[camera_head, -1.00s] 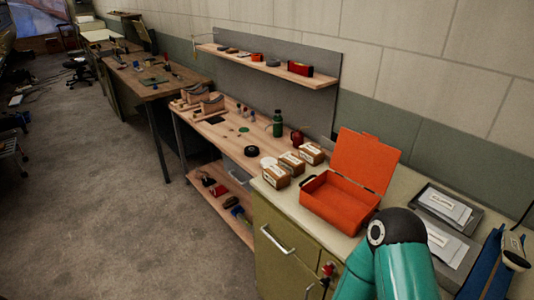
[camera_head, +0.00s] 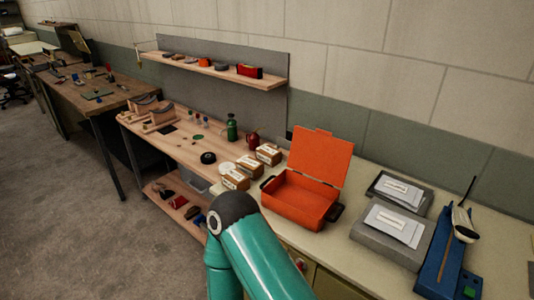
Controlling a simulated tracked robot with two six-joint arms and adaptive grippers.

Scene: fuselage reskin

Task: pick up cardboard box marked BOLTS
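Three small brown cardboard boxes with white labels stand in a group on the counter, left of the orange case. The nearest box (camera_head: 235,180), the middle box (camera_head: 250,167) and the farthest box (camera_head: 268,154) are close together. Their label text is too small to read, so I cannot tell which is marked BOLTS. A teal link of one of my arms rises at the bottom centre, in front of the counter. Neither gripper is in view.
The open, empty orange case (camera_head: 300,199) stands right of the boxes. Grey trays with papers (camera_head: 392,233) and a blue tool (camera_head: 445,255) lie farther right. A black tape roll (camera_head: 208,158), green bottle (camera_head: 232,128) and red can (camera_head: 253,141) stand left of and behind the boxes.

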